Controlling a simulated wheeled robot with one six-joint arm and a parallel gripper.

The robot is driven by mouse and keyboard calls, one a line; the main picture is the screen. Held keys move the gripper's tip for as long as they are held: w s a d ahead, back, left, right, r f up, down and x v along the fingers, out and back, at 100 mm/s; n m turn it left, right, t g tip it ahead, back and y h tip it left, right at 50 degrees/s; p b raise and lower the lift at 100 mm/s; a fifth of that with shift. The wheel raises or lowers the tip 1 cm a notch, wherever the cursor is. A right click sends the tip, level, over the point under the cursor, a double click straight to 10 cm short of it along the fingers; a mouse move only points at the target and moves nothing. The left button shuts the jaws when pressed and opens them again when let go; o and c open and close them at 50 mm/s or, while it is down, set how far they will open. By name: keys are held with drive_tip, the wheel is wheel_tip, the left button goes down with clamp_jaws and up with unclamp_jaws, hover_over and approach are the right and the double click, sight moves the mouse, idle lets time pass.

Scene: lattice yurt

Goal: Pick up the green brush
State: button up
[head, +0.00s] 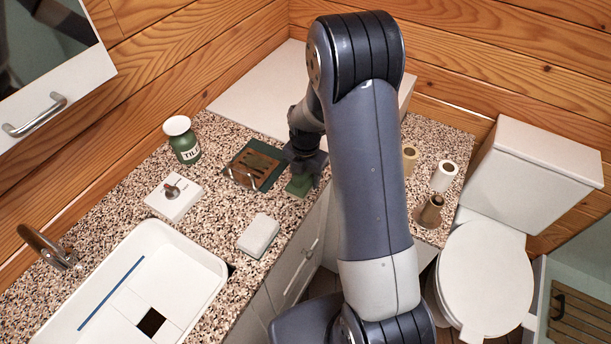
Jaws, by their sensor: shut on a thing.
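A green block-like thing, which looks like the green brush (298,186), is under my gripper (304,173) near the front edge of the speckled counter (215,215). My gripper points down and is shut on it. The jaws and my arm hide part of the brush. I cannot tell whether the brush touches the counter or is just above it.
A dark green tray with a brown slatted piece (255,165) lies close left of my gripper. A pale block (258,235), a white box with a knob (173,200) and a green jar (185,149) stand further left. Small rolls (444,176) stand right of my arm.

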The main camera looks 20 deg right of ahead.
drive_tip(key=shift+r, duration=0.1)
wheel_tip(320, 180, up, 10)
drive_tip(key=shift+f+b, duration=0.1)
drive_tip(key=shift+b, duration=0.6)
drive_tip(key=o, duration=0.5)
drive_tip(key=c, duration=0.4)
